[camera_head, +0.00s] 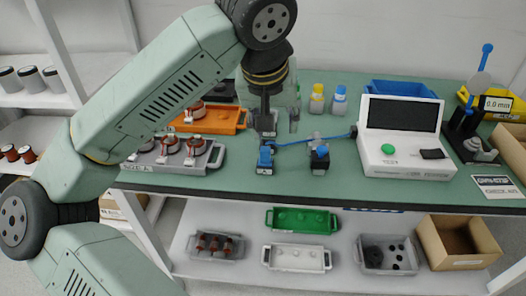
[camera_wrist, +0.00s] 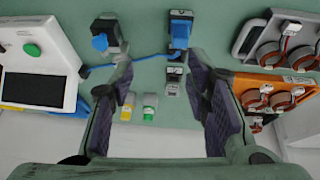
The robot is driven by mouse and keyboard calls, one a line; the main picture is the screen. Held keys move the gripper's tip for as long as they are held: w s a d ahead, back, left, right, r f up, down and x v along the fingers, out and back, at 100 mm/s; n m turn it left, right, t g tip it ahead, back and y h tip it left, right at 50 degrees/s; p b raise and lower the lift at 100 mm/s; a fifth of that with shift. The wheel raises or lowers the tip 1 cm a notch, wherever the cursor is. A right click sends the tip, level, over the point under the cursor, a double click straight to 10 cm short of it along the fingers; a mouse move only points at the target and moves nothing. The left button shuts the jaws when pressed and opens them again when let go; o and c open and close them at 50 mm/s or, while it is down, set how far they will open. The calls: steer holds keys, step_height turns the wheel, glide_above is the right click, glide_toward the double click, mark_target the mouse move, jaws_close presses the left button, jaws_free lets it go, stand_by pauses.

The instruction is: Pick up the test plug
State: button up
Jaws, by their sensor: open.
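What appears to be the test plug (camera_head: 265,161), a dark block with a blue top, stands on the green bench at the end of a blue cable. In the wrist view the plug (camera_wrist: 180,32) is at the top, just beyond the right fingertip. My gripper (camera_head: 279,123) hangs over the bench behind the plug, fingers pointing down. In the wrist view my gripper (camera_wrist: 160,66) has its fingers wide apart. Small grey pieces (camera_wrist: 173,80) show between the fingers, apparently not held. The blue cable (camera_head: 305,140) runs right to the white tester (camera_head: 404,147).
A dark block with a blue knob (camera_head: 320,159) stands right of the plug. Yellow and blue-capped bottles (camera_head: 317,101) stand behind. A grey tray (camera_head: 207,160) and orange tray (camera_head: 227,126) with copper-wound parts lie left. The bench front edge is close.

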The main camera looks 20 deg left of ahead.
mark_target(265, 149)
steer(key=shift+g+y, duration=0.3)
steer(key=shift+y, duration=0.1)
steer(key=a+f, duration=0.1)
steer(key=w+f, duration=0.1)
steer(key=f, duration=0.1)
steer(key=a+f, duration=0.1)
steer(key=f, duration=0.1)
steer(key=shift+w+a+p, duration=0.15)
steer(key=shift+a+p, duration=0.15)
steer(key=shift+p, duration=0.1)
steer(key=shift+p+x, duration=1)
steer(key=shift+x, duration=2)
steer(key=shift+c, duration=0.5)
steer(key=shift+r, duration=0.1)
jaws_close()
